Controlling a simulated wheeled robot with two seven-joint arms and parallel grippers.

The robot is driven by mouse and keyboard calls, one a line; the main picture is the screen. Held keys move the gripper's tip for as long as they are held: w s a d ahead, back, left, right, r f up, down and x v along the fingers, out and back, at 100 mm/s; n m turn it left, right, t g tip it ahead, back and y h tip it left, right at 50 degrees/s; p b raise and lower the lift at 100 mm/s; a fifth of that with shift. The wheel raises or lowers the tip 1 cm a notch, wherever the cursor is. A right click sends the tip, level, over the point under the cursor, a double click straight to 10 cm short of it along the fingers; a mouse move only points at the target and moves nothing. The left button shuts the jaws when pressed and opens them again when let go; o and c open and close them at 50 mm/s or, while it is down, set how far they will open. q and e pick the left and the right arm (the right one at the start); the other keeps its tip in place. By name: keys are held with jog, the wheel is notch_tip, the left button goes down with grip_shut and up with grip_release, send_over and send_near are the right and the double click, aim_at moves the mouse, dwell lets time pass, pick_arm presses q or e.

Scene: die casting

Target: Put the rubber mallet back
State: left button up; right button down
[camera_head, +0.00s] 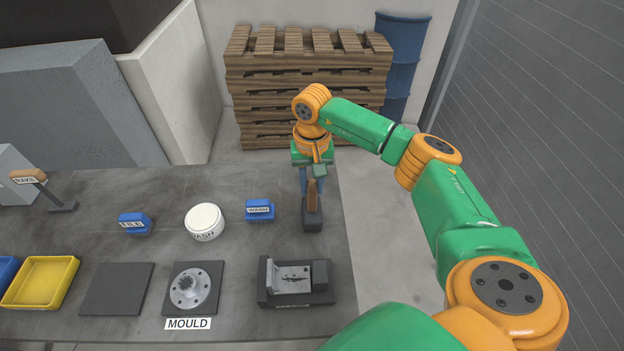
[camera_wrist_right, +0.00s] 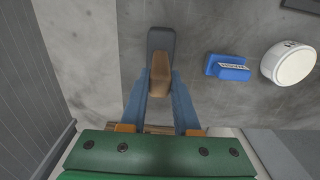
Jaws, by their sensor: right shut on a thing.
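The rubber mallet has a dark block head (camera_head: 312,213) and a wooden handle that points up. It stands near the table's right edge, head down; I cannot tell whether the head touches the table. My right gripper (camera_head: 311,184) is shut on the handle from behind. In the right wrist view the blue fingers of the gripper (camera_wrist_right: 160,78) lie on both sides of the wooden handle, with the dark mallet head (camera_wrist_right: 161,40) beyond them. My left gripper is not in view.
On the grey table (camera_head: 165,245) stand a blue WARM block (camera_head: 260,209), a white WASH pot (camera_head: 204,222), a blue FILE block (camera_head: 134,224) and a RAKE (camera_head: 62,206). A dark fixture (camera_head: 320,290), the MOULD plate (camera_head: 193,289) and a yellow tray (camera_head: 68,282) line the front. Pallets (camera_head: 300,90) stand behind.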

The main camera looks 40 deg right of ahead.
jog(key=shift+f, duration=0.15)
jog(key=c, duration=0.6)
grip_release()
jog(key=shift+c, duration=0.2)
jog(key=shift+r, duration=0.3)
notch_tip(320, 180, up, 8)
jog(key=shift+f+b, duration=0.2)
jog(key=shift+b, duration=0.85)
notch_tip(320, 180, up, 4)
jog(key=shift+r+p, duration=0.15)
jog(key=shift+p, duration=0.2)
